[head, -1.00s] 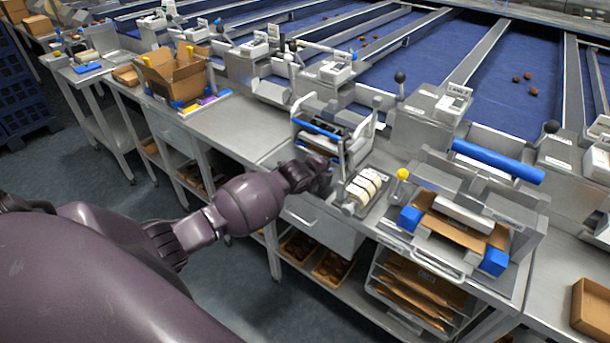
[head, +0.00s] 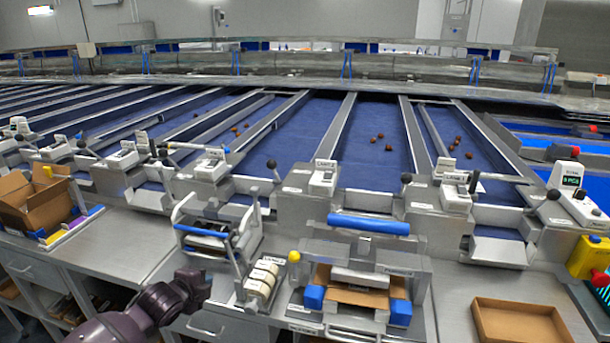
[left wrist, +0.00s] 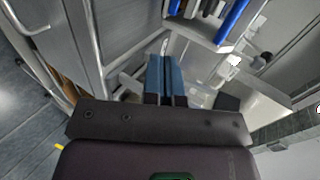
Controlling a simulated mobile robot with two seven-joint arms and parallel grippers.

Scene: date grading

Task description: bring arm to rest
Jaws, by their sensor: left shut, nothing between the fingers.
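My left gripper (head: 192,287) is in the head view at the lower left, just in front of the bench edge. In the left wrist view its two blue-lined fingers (left wrist: 165,78) are together with nothing between them. It is below and in front of a metal frame device with rollers (head: 215,240) and left of a rack of cream rolls (head: 262,280). It appears apart from both. My right gripper is not in view.
A folding fixture with blue blocks and a cardboard blank (head: 360,285) stands right of the rolls. An open carton (head: 35,200) is at the left and a shallow brown tray (head: 520,322) at the right. Blue lanes with several dates (head: 380,140) run behind the bench.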

